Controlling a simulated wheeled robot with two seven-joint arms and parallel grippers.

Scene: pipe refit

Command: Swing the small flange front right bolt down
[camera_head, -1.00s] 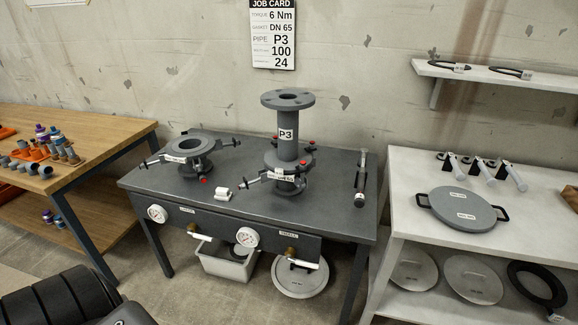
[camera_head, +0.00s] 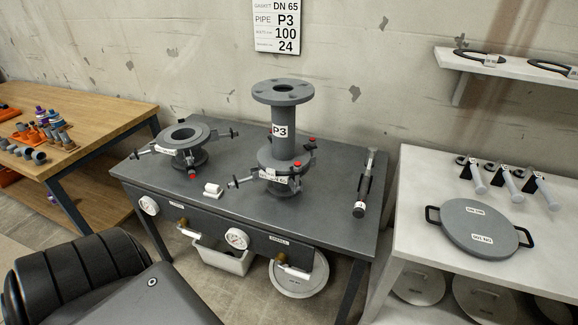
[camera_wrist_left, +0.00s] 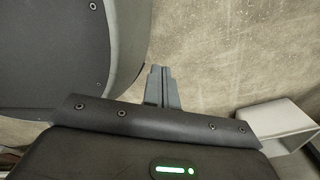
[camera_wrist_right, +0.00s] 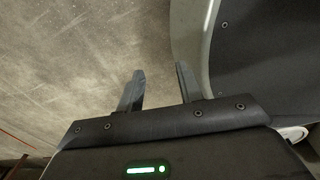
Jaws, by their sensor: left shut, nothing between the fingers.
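Two flanged fittings with swing bolts stand on the dark grey bench (camera_head: 240,205); which is the small flange I cannot tell. The left flange (camera_head: 184,134) is open on top, with bolts sticking out left and right and a red end (camera_head: 193,177) at its front. The right flange (camera_head: 287,157) carries the upright P3 pipe (camera_head: 282,120); one bolt (camera_head: 240,182) sticks out to its left, and another (camera_head: 297,184) is at its front right. My left gripper (camera_wrist_left: 159,70) is shut and empty above the floor. My right gripper (camera_wrist_right: 158,70) is open and empty, its fingers apart, away from the bench.
A white table (camera_head: 410,185) with a blind disc (camera_head: 480,226) stands right, a wooden table (camera_head: 95,110) left. A grey bin (camera_head: 224,258) sits underneath.

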